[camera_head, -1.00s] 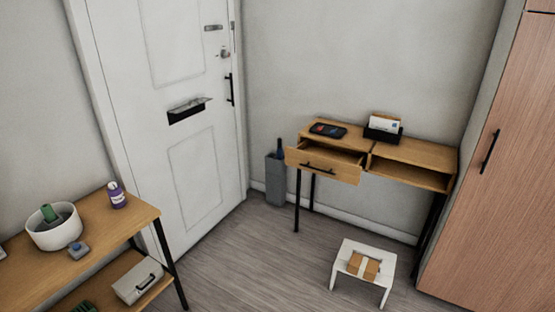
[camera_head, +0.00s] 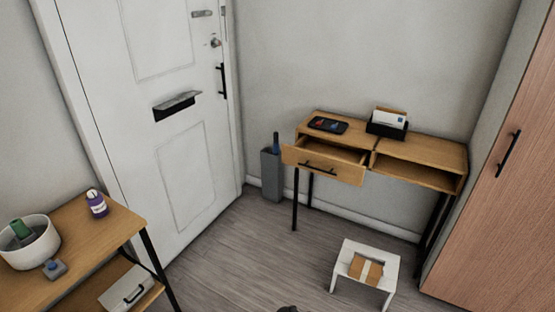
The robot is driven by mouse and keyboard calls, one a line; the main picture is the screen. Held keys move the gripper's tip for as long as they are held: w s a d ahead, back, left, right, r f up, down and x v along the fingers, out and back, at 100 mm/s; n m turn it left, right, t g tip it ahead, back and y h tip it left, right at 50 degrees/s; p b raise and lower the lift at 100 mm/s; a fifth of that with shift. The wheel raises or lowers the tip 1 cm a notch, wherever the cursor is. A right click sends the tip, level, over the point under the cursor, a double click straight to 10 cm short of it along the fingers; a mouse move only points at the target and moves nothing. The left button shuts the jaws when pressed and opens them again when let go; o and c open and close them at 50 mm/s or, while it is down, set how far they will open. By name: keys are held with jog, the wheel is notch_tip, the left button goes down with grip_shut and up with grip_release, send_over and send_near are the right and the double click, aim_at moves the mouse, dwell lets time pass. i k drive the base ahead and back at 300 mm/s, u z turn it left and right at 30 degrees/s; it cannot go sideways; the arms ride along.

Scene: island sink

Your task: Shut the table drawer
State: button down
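The wooden table (camera_head: 420,151) with black legs stands against the back wall, right of the white door. Its drawer (camera_head: 322,167) is on the left side and is pulled out towards me. The drawer front has a black bar handle (camera_head: 319,168), and part of its inside shows as empty. The right side of the table is an open shelf. My gripper is not clearly in view; a small dark shape shows at the bottom edge, too little to identify.
A white stool (camera_head: 365,250) with a small parcel (camera_head: 365,269) stands in front of the table's right side. A grey umbrella bin (camera_head: 272,174) is left of the table. A wooden side table (camera_head: 110,228) is at left, a wardrobe (camera_head: 490,210) at right. Floor before the drawer is clear.

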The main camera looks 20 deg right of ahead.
aim_at(345, 163)
jog(key=u, duration=0.75)
jog(key=i, duration=0.85)
jog(key=u, duration=0.6)
